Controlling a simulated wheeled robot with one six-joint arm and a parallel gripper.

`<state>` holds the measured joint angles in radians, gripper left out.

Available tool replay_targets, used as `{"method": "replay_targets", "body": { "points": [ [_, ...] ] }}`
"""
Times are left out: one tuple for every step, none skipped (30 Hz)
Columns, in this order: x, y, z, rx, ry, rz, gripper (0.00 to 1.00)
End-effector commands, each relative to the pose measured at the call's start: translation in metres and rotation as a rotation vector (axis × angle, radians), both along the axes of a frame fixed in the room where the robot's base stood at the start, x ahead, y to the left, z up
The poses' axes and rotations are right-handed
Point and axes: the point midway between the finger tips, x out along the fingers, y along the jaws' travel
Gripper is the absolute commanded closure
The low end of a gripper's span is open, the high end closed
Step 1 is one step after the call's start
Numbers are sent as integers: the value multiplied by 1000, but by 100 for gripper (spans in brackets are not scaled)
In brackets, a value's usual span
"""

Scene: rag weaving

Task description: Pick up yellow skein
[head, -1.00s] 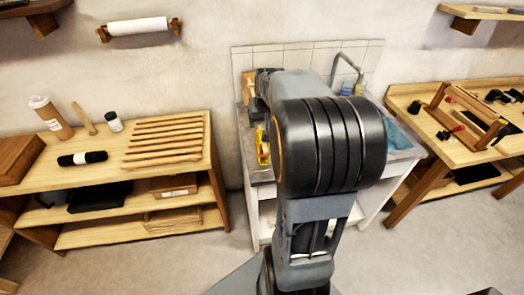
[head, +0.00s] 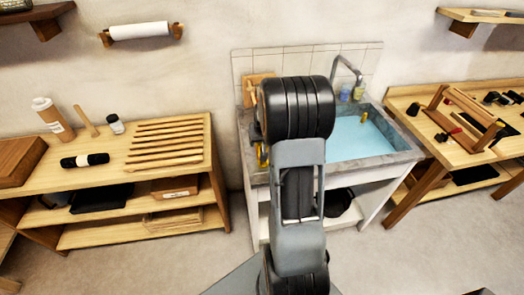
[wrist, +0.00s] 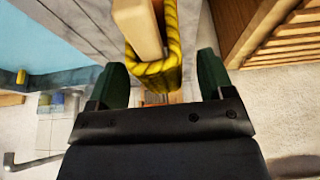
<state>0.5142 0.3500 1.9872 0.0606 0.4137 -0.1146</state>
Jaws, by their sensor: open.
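The yellow skein (wrist: 153,74) hangs in a loop around a pale wooden peg (wrist: 137,28) in the wrist view. In the head view a small part of the skein (head: 262,155) shows at the left edge of the sink counter, beside my arm. My gripper (wrist: 163,62) is open, with one dark green finger on each side of the skein. Gaps show between the skein and both fingers, and it looks untouched. The skein's lower part is hidden behind the gripper body. My arm hides the gripper in the head view.
The sink (head: 405,150) holds blue water, with a tap (head: 347,68) and bottles behind it. A wooden shelf unit (head: 60,180) stands to the left, close to the gripper's side. A workbench (head: 450,150) with a loom frame (head: 465,118) stands at the right.

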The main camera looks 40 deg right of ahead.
Motion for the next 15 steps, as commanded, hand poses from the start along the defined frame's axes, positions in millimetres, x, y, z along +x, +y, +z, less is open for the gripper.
{"method": "replay_targets", "body": {
  "points": [
    [1,-1,-3,0,1,0,26],
    [2,-1,-5,0,0,0,26],
    [3,-1,-7,0,0,0,26],
    [3,-1,-8,0,0,0,26],
    [3,-1,-8,0,0,0,26],
    [3,-1,-9,0,0,0,26],
    [3,-1,-9,0,-1,0,26],
    [3,-1,-9,0,-1,0,26],
    [3,-1,-9,0,-1,0,26],
    [3,-1,-9,0,-1,0,26],
    [3,-1,-9,0,-1,0,26],
    [3,-1,-9,0,-1,0,28],
    [3,-1,-9,0,-1,0,31],
    [3,-1,-9,0,-1,0,34],
    [3,-1,-9,0,-1,0,38]
  ]
}}
